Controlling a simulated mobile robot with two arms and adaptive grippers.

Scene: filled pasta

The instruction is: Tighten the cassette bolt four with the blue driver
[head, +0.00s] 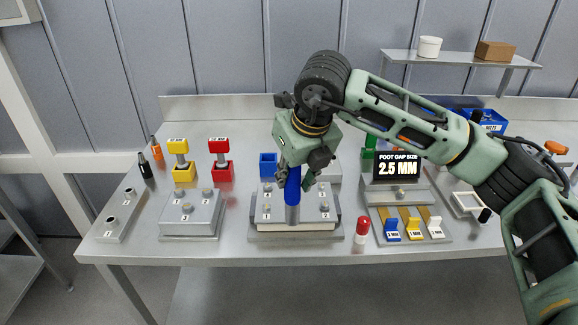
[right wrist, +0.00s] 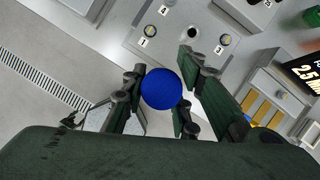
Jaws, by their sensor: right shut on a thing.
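My right gripper (head: 299,172) is shut on the blue driver (head: 292,188) and holds it upright above the cassette (head: 275,212), a grey block on a wider base. The driver's grey lower end reaches down to the front middle part of the cassette top. I cannot tell whether it touches a bolt, as the driver hides what is beneath it. Numbered bolts show near the cassette's corners. In the right wrist view, the round blue driver end (right wrist: 161,88) sits between the fingers, with the cassette plate (right wrist: 183,38) and some number labels beyond. My left gripper is out of view.
The blue stand (head: 268,163) behind the cassette is empty. Yellow (head: 178,147) and red (head: 219,147) drivers stand at left, near a grey block (head: 190,215). A red-capped marker (head: 362,228), a gauge tray (head: 411,237) and a display (head: 398,166) reading 2.5 MM are at right.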

